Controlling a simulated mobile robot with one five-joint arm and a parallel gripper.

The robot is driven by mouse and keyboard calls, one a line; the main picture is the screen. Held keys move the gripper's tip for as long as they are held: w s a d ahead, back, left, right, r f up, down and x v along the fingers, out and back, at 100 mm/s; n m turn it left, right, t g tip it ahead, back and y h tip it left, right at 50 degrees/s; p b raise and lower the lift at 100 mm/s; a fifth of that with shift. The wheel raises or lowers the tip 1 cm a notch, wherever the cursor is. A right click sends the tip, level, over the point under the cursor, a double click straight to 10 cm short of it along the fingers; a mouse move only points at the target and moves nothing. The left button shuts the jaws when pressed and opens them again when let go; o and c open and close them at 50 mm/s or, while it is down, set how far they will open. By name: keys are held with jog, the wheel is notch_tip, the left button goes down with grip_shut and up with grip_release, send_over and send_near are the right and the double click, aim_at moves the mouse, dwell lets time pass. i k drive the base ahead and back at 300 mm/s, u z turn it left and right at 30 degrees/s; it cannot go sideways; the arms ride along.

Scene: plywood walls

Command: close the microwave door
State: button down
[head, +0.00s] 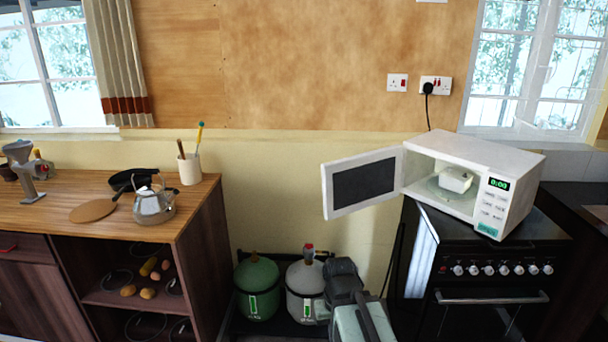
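The white microwave (512,165) stands at an angle on top of the black cooker at right. Its door (365,182) is wide open, swung out to the left from the left side of the opening. The door's dark window faces me. A small white block-like item (455,180) sits inside on the glass plate. The display reads green 0:00. A dark and pale green jointed part, which seems to be my arm with my gripper (343,276), rises at the bottom centre. It shows below the door and apart from it in the picture. Its fingers cannot be made out.
The black cooker (495,285) has a row of knobs and a front handle. A green gas cylinder (257,287) and a grey one (304,288) stand on the floor. The wooden counter (60,213) at left bears a kettle (154,205) and a pan.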

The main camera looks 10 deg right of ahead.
aim_at(355, 184)
jog(key=u, duration=0.55)
jog(key=i, duration=0.85)
jog(key=u, duration=0.65)
jog(key=i, duration=0.95)
jog(key=z, duration=0.4)
